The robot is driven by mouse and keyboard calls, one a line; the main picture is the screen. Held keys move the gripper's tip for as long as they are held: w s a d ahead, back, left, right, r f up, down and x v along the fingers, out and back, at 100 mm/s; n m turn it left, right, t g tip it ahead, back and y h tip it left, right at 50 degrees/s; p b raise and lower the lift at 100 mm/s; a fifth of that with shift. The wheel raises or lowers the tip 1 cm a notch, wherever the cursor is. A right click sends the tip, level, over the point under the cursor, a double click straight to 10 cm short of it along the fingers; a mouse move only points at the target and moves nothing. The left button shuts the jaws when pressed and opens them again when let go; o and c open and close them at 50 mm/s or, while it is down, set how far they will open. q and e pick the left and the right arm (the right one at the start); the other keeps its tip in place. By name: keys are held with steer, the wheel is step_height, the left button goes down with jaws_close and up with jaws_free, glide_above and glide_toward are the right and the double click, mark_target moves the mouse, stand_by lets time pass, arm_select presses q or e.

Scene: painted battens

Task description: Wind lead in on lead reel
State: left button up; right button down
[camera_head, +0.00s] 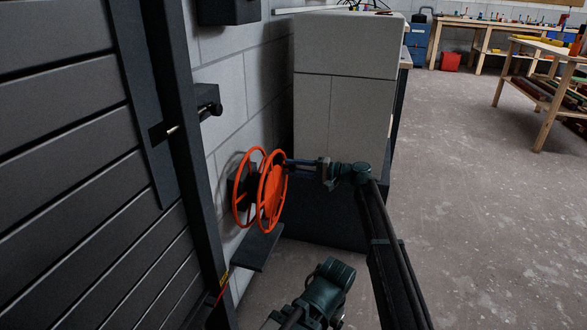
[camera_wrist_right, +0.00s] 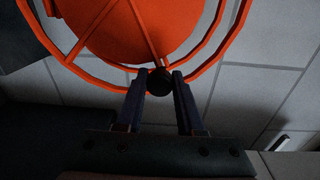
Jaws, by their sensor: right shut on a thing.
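The lead reel (camera_head: 272,192) is orange, with two spoked rims, and is mounted on the block wall. Its orange disc and rim (camera_wrist_right: 130,30) fill the top of the right wrist view. My right gripper (camera_head: 288,162) reaches the reel's near face from the right. In the wrist view its two fingers are closed around a dark round knob (camera_wrist_right: 159,80) at the reel's rim. A thin red lead (camera_head: 217,298) shows low by the door post; its path to the reel is not visible. A teal joint of mine is at the bottom; my left gripper's fingers are not seen.
A slatted dark shutter (camera_head: 70,170) with a post stands at left. A dark shelf plate (camera_head: 257,248) is below the reel. A pale cabinet (camera_head: 345,110) stands just behind my right gripper.

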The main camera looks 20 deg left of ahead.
steer(key=shift+w+f+m+b, duration=0.15)
steer(key=shift+f+m+b, duration=0.45)
steer(key=shift+f+m, duration=0.2)
steer(key=shift+w+f+m+b, duration=0.15)
steer(key=shift+f+m+b, duration=0.45)
steer(key=shift+m, duration=0.2)
steer(key=c, duration=0.5)
jaws_free()
steer(key=shift+c, duration=0.2)
steer(key=d, duration=1.4)
steer(key=shift+r+p, duration=0.35)
steer(key=shift+p, duration=0.05)
steer(key=shift+s, duration=0.1)
